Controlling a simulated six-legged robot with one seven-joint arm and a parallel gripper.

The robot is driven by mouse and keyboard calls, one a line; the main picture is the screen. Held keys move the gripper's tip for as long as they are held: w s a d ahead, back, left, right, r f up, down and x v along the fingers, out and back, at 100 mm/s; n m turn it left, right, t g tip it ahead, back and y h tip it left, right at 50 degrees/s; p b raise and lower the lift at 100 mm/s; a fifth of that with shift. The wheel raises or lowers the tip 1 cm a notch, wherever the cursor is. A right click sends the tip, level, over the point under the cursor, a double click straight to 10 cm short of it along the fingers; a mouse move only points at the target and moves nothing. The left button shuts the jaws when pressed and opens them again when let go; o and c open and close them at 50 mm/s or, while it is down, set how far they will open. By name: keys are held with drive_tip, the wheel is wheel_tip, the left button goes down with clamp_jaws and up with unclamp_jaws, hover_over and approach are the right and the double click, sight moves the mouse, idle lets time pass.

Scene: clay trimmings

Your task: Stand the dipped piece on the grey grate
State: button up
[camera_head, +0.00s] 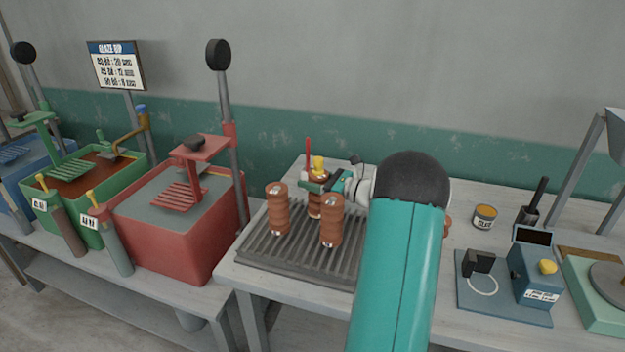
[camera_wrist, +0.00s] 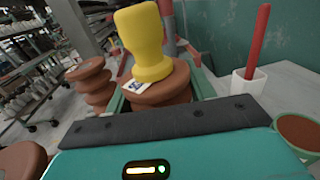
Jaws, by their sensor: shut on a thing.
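The grey grate (camera_head: 300,262) is a ribbed tray on the bench, in front of my arm. My gripper (camera_head: 317,182) is shut on a brown ribbed piece (camera_head: 316,207) with a yellow top, over the back part of the grate. The piece looks upright; I cannot tell whether its base touches the bars. In the wrist view the held brown piece (camera_wrist: 165,88) sits behind the dark jaw edge, with the yellow top (camera_wrist: 145,42) and a small white tag on it. Its lower part is hidden there.
Two brown pieces stand on the grate, one at left (camera_head: 278,210) and one in front (camera_head: 331,222). Another (camera_head: 447,227) is partly hidden by my arm. A red tank (camera_head: 170,245) stands left of the grate. A small can (camera_head: 484,217) and a blue device (camera_head: 535,275) are right.

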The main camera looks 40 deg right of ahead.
drive_tip(key=shift+w+r, duration=0.1)
drive_tip(key=shift+w, duration=0.05)
drive_tip(key=o, duration=1.5)
drive_tip(key=shift+f, duration=0.2)
drive_tip(key=shift+o, duration=0.2)
drive_tip(key=shift+r, duration=0.1)
drive_tip(key=shift+s+d, duration=0.1)
drive_tip(key=shift+s, duration=0.2)
drive_tip(key=v, duration=1.1)
drive_tip(key=shift+s, duration=0.25)
